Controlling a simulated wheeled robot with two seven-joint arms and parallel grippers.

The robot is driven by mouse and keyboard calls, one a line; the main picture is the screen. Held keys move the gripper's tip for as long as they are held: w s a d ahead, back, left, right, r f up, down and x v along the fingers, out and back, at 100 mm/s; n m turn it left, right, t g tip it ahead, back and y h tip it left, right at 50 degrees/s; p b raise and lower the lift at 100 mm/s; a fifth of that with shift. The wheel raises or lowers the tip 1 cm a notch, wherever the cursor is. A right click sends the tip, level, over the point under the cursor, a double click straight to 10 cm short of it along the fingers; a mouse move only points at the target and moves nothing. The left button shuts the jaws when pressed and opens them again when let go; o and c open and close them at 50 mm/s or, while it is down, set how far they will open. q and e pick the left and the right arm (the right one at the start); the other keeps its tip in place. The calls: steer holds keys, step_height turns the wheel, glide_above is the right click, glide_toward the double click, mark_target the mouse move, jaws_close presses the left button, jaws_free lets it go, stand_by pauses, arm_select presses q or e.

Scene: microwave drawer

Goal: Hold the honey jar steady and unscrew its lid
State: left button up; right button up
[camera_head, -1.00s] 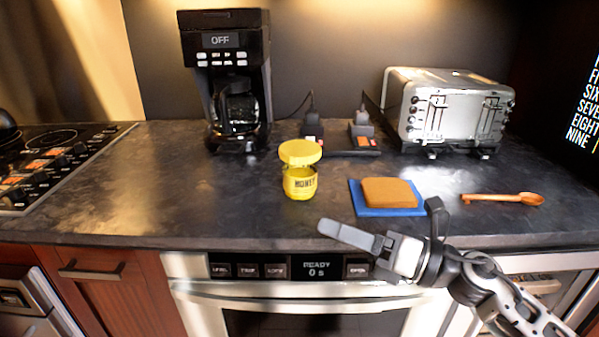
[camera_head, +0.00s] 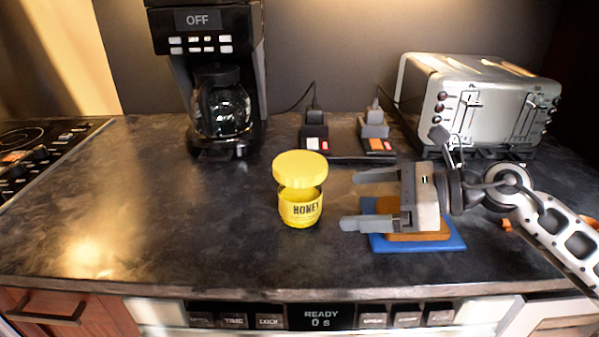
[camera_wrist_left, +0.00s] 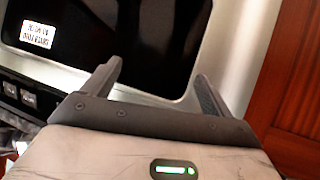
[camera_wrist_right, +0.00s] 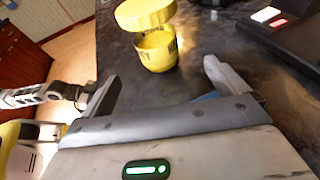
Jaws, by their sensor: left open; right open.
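The honey jar (camera_head: 300,210) stands upright on the dark counter, a yellow jar with a HONEY label. Its wide yellow lid (camera_head: 300,169) sits on top. My right gripper (camera_head: 352,199) is open and empty to the right of the jar, fingers pointing left toward it, with a gap between. In the right wrist view the jar (camera_wrist_right: 157,51) and lid (camera_wrist_right: 145,13) show beyond the fingertips. My left gripper (camera_wrist_left: 158,70) is open and empty in its wrist view, facing the dark glass front of an appliance below the counter. It is not in the head view.
A blue mat (camera_head: 418,243) with a brown slab (camera_head: 425,236) lies under my right gripper. A coffee maker (camera_head: 217,90) stands at the back left, a toaster (camera_head: 480,105) at the back right. Power sockets (camera_head: 345,140) sit behind the jar. The counter left of the jar is clear.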

mark_target(307, 202)
steer(key=shift+a, duration=0.65)
steer(key=shift+x, duration=4.3)
steer(key=shift+f, duration=0.15)
steer(key=c, duration=1.7)
steer(key=shift+o, duration=0.2)
